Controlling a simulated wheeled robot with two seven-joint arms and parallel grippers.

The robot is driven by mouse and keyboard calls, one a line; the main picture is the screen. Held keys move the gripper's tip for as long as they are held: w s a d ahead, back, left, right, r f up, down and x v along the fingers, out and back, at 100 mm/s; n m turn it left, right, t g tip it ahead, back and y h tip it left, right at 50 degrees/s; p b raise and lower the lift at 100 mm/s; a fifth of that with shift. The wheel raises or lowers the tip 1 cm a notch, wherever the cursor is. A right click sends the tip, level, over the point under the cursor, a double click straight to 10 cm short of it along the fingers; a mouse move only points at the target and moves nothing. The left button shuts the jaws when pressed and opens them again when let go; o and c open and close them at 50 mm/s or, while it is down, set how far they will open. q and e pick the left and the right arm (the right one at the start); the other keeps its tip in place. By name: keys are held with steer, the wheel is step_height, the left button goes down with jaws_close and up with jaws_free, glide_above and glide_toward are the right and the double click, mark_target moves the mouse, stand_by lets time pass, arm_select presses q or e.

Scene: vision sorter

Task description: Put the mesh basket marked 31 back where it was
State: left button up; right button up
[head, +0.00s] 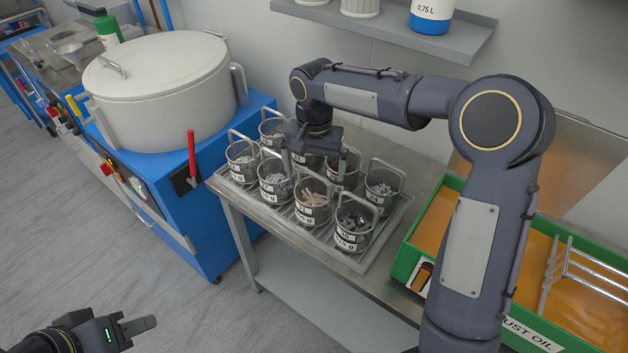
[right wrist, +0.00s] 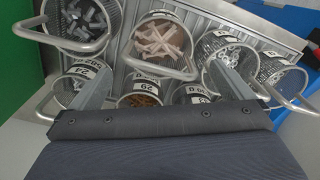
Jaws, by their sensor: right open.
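Several round mesh baskets with wire handles and white number tags stand in two rows on a grey rack tray (head: 378,243). I cannot read a 31 on any tag, so I cannot tell which basket is that one. My right gripper (head: 317,153) is open over the back row, its fingers apart. In the right wrist view, the right gripper (right wrist: 167,86) has a basket marked 29 (right wrist: 141,99) with brown pieces showing between its fingers, and a basket marked 24 (right wrist: 73,93) by the left finger. My left gripper (head: 134,328) is low at the left, away from the baskets; its jaw gap is unclear.
A white lidded drum (head: 160,85) on a blue cabinet (head: 150,185) stands left of the steel table. A green-rimmed oil tray (head: 455,305) with a wire rack is at the right. A wall shelf (head: 400,30) hangs above. Floor at lower left is clear.

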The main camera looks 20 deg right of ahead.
step_height(320, 180, up, 5)
steer(key=shift+r, duration=0.15)
steer(key=s+d+r+n+t+y, duration=0.1)
steer(key=s+d+r, duration=0.15)
steer(key=s, duration=0.45)
steer(key=s+d+r+n+t+y, duration=0.1)
steer(key=s+d, duration=0.3)
steer(key=s, duration=0.3)
steer(key=s+f+n+t+y, duration=0.1)
steer(key=s+f, duration=0.5)
steer(key=s, duration=0.8)
steer(key=n+t, duration=0.1)
steer(key=t, duration=0.1)
steer(key=shift+a+t+y, duration=0.3)
steer(key=shift+a+y, duration=0.05)
steer(key=shift+y, duration=0.05)
steer(key=shift+f, duration=0.1)
